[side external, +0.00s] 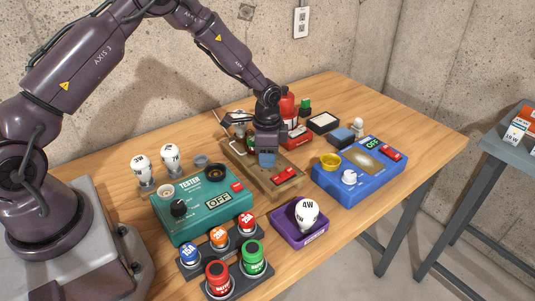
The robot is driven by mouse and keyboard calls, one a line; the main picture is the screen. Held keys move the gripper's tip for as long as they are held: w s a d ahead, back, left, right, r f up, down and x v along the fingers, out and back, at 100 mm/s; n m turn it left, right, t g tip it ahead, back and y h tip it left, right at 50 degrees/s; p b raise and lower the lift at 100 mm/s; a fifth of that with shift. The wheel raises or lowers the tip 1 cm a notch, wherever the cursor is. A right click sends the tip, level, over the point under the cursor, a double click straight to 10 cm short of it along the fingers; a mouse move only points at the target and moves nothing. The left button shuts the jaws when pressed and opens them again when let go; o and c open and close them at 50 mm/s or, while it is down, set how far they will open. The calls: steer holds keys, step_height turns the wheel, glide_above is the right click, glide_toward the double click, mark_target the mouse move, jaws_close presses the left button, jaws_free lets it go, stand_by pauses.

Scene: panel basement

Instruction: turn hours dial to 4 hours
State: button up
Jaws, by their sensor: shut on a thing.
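My gripper (267,157) points down over the wooden board (284,186) in the middle of the table. It is shut on a small blue piece (267,160) at its tips. Whether this piece is fixed to the board cannot be told. No dial marked in hours is readable. A white knob (349,177) sits on the blue box (366,185) to the right, apart from my gripper. A black knob (179,209) sits on the teal tester (213,226), whose display reads OFF. The gripper hides part of the board.
A purple tray (290,235) holds a 4W bulb (306,213) in front of the board. Coloured fuses and two capped jars (218,278) stand at the front. Two bulbs (170,157) stand at left. A red bottle (287,106) stands behind. The table's right end is clear.

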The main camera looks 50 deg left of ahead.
steer(key=shift+r+m, duration=0.1)
steer(key=shift+m, duration=0.9)
steer(key=o, duration=0.9)
step_height(320, 180, up, 13)
steer(key=shift+f, duration=0.1)
